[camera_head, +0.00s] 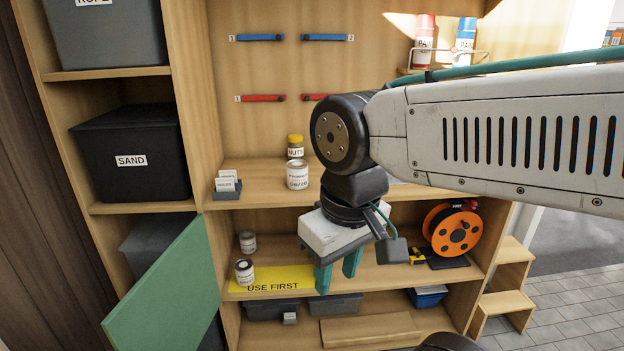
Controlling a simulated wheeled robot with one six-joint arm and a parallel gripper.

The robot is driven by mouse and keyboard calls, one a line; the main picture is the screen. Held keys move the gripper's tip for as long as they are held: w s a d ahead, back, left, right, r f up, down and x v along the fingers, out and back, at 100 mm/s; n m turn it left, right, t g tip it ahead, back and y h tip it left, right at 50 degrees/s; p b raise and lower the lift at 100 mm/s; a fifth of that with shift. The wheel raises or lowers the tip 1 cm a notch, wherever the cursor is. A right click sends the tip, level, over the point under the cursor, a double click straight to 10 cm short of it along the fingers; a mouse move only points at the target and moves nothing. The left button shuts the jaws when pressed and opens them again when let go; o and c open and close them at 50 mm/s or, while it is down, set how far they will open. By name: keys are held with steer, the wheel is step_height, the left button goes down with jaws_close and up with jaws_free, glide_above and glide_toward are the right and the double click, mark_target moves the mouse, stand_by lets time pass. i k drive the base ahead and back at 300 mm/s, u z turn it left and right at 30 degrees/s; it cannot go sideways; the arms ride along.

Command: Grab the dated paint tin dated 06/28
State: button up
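Two small tins with pale labels stand on the shelf below the worktop. One tin (248,242) is at the back left. The other tin (244,271) is nearer, on the yellow "USE FIRST" strip (300,279). A larger white tin (297,176) with dark writing stands on the worktop. I cannot read the date 06/28 on any of them. My gripper (337,272) points down in front of the lower shelf, right of the small tins. Its two green fingers are apart, with nothing seen between them.
A yellow-lidded jar (295,147) and a card holder (228,186) are on the worktop. An open green door (165,290) juts out left of the small tins. An orange cable reel (453,231) stands at the right of the lower shelf.

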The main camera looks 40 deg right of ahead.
mark_target(298, 170)
steer(key=z, duration=0.8)
steer(key=i, duration=0.55)
steer(key=u, duration=1.9)
steer(key=k, duration=0.6)
steer(key=z, duration=0.5)
steer(key=i, duration=0.5)
